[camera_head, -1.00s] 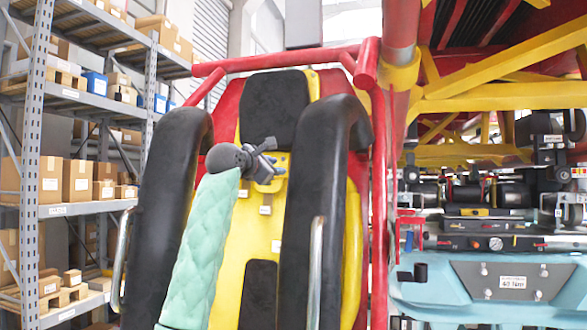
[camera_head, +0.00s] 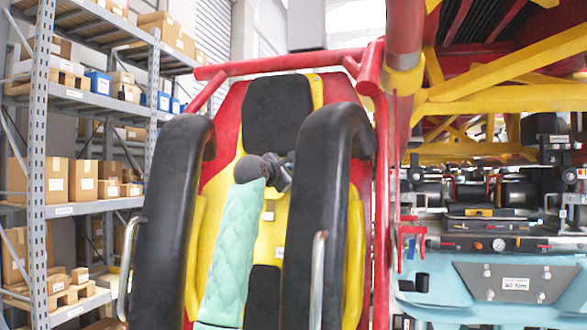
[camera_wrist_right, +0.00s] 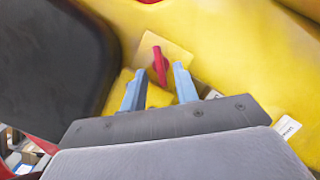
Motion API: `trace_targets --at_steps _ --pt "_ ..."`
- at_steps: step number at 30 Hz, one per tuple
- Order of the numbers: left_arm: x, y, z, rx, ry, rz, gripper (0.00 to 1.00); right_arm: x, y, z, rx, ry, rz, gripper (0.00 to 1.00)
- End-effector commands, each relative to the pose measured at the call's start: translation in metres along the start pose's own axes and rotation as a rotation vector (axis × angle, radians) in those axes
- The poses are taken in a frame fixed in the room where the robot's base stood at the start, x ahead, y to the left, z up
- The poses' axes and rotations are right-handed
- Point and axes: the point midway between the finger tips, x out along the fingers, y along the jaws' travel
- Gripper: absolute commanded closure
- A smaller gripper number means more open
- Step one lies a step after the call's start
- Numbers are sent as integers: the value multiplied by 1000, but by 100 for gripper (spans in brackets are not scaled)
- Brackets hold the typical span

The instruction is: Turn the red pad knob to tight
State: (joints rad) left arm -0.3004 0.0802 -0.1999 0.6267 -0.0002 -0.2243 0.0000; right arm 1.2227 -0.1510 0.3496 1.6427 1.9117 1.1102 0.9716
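The red knob (camera_wrist_right: 159,64) is a narrow upright handle on a yellow square plate (camera_wrist_right: 178,57) on the yellow seat back. My right gripper (camera_wrist_right: 158,70) is open in the right wrist view, with one blue-grey finger on each side of the knob. The knob appears between the fingertips; I cannot tell whether they touch it. In the head view my right gripper (camera_head: 285,172) is in front of the yellow seat back (camera_head: 268,225), partly hidden behind the right black restraint. The knob is hidden there. My left gripper is not in view.
Two thick black restraints, left (camera_head: 165,215) and right (camera_head: 325,215), flank the seat, with my green-sleeved arm between them. A black headrest pad (camera_head: 277,112) is above. A red frame bar (camera_head: 280,63) crosses the top. Shelves with boxes (camera_head: 83,180) stand at left.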

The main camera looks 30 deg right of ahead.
Motion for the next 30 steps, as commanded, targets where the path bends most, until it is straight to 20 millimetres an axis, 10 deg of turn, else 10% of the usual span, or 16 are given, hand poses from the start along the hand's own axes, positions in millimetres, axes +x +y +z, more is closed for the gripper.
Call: trace_targets --at_steps 12,17,30 --pt "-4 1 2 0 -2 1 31 7 -1 -1 0 0 0 70" --pt "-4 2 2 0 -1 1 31 7 -1 0 0 0 0 99" --pt "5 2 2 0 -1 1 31 7 -1 -1 27 0 -8 100"
